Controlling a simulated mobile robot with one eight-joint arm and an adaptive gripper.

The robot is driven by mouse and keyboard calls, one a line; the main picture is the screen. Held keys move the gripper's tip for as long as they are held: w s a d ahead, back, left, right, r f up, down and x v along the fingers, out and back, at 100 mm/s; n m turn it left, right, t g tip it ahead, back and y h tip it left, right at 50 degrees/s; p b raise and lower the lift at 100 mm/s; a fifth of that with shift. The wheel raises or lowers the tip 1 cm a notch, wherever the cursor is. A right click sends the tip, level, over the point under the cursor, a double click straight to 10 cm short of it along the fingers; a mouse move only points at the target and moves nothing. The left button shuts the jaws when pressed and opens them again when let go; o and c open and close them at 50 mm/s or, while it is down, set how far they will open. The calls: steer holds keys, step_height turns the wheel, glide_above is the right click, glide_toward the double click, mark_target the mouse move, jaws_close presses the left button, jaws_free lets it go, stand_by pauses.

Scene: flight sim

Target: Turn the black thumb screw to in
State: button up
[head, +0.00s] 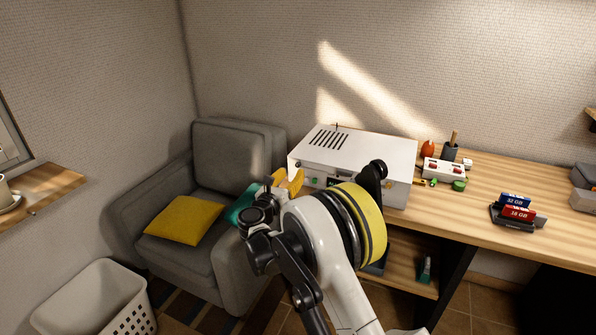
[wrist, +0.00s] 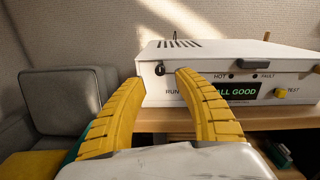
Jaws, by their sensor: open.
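The white metal box (head: 372,150) stands on the wooden desk; it also shows in the wrist view (wrist: 285,62). A small black part, seemingly the thumb screw (wrist: 160,68), is at the upper left of its front face in the wrist view, beside a dark ring-like part. My gripper (wrist: 160,78) is open, its yellow fingers apart and empty, pointing at this corner. The black part appears between the fingertips in the picture; I cannot tell the depth gap. In the head view my gripper (head: 294,180) is before the box's left front, partly hidden by my arm.
The box front has a green "ALL GOOD" display (wrist: 233,91), a yellow TEST button (wrist: 281,93) and a dark latch (wrist: 226,67). A grey armchair (head: 235,140) with a yellow cushion (head: 185,220) stands left. A white power strip (head: 443,168) lies right of the box.

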mark_target(297, 166)
steer(key=b+x, duration=0.1)
steer(key=x, duration=0.4)
steer(key=shift+d, duration=0.1)
jaws_close()
